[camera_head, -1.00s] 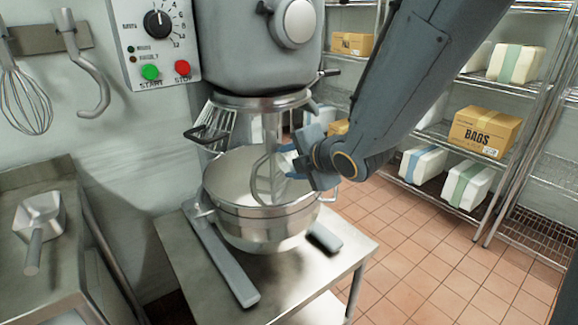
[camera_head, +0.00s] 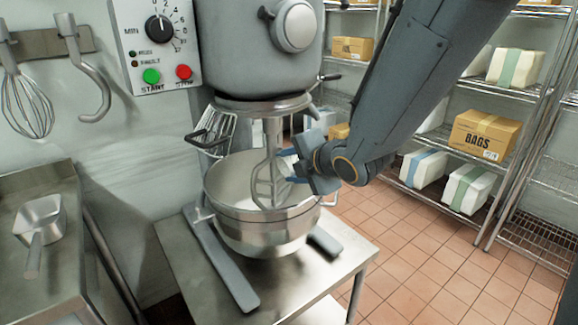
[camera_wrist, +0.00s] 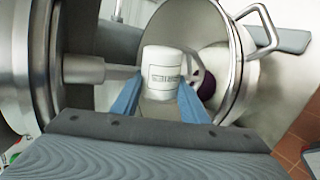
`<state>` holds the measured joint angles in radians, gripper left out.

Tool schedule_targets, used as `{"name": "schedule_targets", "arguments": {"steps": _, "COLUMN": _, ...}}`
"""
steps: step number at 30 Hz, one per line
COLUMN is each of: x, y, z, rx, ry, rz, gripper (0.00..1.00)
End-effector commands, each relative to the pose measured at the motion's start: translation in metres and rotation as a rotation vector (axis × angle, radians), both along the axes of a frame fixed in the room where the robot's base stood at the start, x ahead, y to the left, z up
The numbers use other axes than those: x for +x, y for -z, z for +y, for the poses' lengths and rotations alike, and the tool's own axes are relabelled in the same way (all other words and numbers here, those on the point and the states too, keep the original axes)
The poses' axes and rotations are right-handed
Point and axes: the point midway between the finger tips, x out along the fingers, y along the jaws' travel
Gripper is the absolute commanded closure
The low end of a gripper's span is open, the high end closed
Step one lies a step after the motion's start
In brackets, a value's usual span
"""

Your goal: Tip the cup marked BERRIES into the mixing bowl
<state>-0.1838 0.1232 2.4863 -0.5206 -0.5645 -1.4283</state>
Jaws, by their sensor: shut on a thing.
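My gripper (camera_head: 289,167) is over the right side of the steel mixing bowl (camera_head: 262,236), beside the flat beater (camera_head: 267,188). In the wrist view my gripper (camera_wrist: 161,88) has its blue fingers shut on a white cup (camera_wrist: 162,66). The cup carries a dark printed label too small to read. The wrist view is turned, with the bowl (camera_wrist: 234,72) on its side, and the cup lies across the bowl's upright axis, so it is tipped well over. Something dark purple (camera_wrist: 206,86) shows behind the cup, inside the bowl.
The mixer head (camera_head: 262,50) and the wire guard (camera_head: 216,130) are close above and behind the bowl. A steel scoop (camera_head: 40,222) lies on the left counter. A whisk and hook hang on the wall. Shelves with boxes (camera_head: 484,134) stand at the right.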

Motion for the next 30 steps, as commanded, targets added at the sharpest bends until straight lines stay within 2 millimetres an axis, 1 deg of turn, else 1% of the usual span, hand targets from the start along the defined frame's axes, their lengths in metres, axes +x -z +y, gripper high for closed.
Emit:
{"name": "schedule_targets", "arguments": {"steps": 11, "x": 0.000, "y": -0.002, "z": -0.001, "rx": 0.018, "ry": 0.001, "rz": 0.014, "gripper": 0.82}}
{"name": "schedule_targets", "arguments": {"steps": 20, "x": 0.002, "y": -0.002, "z": -0.006, "rx": 0.167, "ry": 0.001, "rz": 0.117, "gripper": 0.82}}
{"name": "schedule_targets", "arguments": {"steps": 30, "x": 0.006, "y": 0.001, "z": -0.014, "rx": 0.392, "ry": 0.001, "rz": 0.267, "gripper": 0.82}}
